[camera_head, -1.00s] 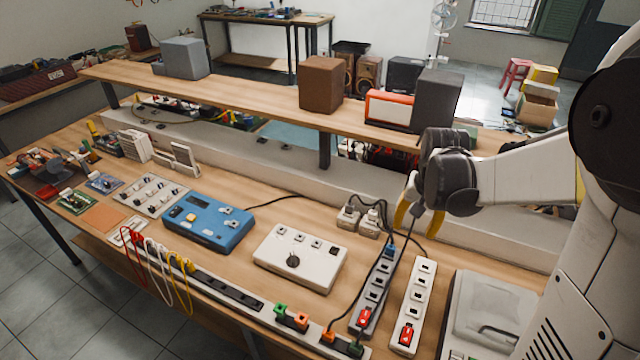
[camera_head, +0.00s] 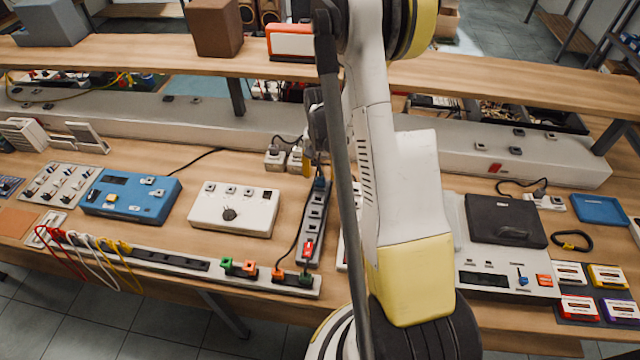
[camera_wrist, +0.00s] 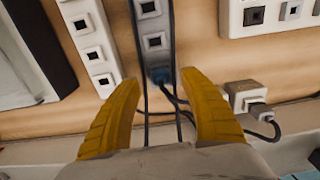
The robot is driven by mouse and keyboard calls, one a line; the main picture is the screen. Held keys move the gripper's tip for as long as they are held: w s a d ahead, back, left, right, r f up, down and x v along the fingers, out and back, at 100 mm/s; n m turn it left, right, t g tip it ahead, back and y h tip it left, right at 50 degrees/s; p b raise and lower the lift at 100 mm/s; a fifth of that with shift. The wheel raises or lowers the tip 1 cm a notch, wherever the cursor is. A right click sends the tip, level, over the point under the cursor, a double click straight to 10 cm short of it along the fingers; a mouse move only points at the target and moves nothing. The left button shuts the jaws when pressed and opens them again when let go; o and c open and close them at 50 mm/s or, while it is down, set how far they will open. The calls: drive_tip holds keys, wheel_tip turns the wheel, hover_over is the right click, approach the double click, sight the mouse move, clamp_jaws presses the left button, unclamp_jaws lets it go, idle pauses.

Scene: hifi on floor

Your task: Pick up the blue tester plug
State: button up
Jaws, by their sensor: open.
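The blue tester plug (camera_wrist: 160,75) sits in the end socket of a grey power strip (camera_wrist: 154,22), with dark cables running from its rear. In the head view the blue plug (camera_head: 319,184) is at the far end of the same grey strip (camera_head: 312,222). My gripper (camera_wrist: 160,80) is open, its two yellow fingers apart on either side of the plug in the wrist view. I cannot tell whether a finger touches it. In the head view my arm hides most of the gripper; one yellow finger (camera_head: 307,168) shows near the plug.
A white power strip (camera_wrist: 92,42) lies close beside the grey one. White adapters (camera_wrist: 245,97) with cables are on the other side. A white box with a knob (camera_head: 233,208) is to the left in the head view. A raised shelf (camera_head: 150,62) runs behind.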

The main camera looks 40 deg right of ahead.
sight(320, 178)
wheel_tip(320, 178, down, 3)
drive_tip(key=shift+w+f, duration=0.1)
drive_tip(key=shift+f, duration=0.1)
clamp_jaws()
drive_tip(key=shift+r, duration=0.15)
